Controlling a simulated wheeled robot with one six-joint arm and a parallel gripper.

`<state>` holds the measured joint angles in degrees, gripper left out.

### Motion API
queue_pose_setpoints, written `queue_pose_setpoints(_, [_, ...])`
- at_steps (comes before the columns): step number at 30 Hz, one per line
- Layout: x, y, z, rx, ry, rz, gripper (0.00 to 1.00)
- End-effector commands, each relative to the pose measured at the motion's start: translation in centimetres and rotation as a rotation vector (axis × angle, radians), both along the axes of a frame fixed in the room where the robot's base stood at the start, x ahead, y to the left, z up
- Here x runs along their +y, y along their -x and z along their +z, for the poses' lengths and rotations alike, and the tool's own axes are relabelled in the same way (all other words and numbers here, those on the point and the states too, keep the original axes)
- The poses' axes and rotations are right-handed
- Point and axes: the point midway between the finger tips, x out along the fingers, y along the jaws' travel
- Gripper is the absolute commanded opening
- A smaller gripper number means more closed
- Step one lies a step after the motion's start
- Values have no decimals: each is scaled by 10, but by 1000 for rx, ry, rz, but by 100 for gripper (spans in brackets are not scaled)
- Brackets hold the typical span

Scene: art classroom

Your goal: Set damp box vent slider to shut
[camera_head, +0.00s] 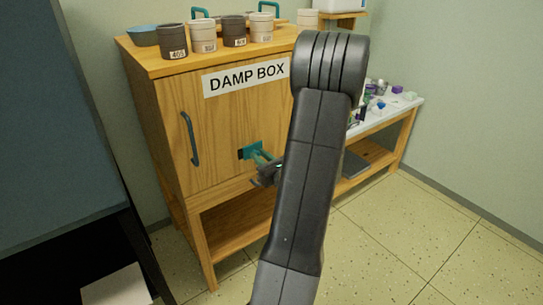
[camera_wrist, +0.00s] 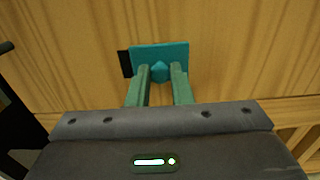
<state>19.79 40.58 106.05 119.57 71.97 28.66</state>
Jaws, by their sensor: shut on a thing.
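The wooden damp box (camera_head: 222,122) stands in the middle of the head view, with a "DAMP BOX" label on its front. A teal vent slider (camera_head: 250,150) sits low on that front, with a dark patch showing at its left edge. In the wrist view the slider plate (camera_wrist: 178,52) is teal, with a small round knob (camera_wrist: 160,72) and a black strip (camera_wrist: 124,64) at its left. My gripper (camera_head: 268,162) is at the slider, its two green fingers (camera_wrist: 160,82) shut on the knob. My arm hides the right part of the box front.
A blue door handle (camera_head: 190,138) is left of the slider. Several pots (camera_head: 203,36) stand on top of the box. A white-topped table (camera_head: 395,112) with small coloured objects stands at the right. The floor (camera_head: 440,235) at the front right is clear.

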Motion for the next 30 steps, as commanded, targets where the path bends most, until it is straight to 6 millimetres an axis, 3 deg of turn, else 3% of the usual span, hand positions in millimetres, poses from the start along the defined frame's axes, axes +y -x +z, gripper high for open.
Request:
queue_pose_setpoints(4, [18,13,-1,-1,1,1,0])
queue_pose_setpoints(14, [22,16,0,0,1,5,0])
queue_pose_setpoints(15, [22,16,0,1,1,5,25])
queue_pose_setpoints(18, [22,16,0,1,1,4,41])
queue_pose_setpoints(30, [15,22,1,-1,1,-1,41])
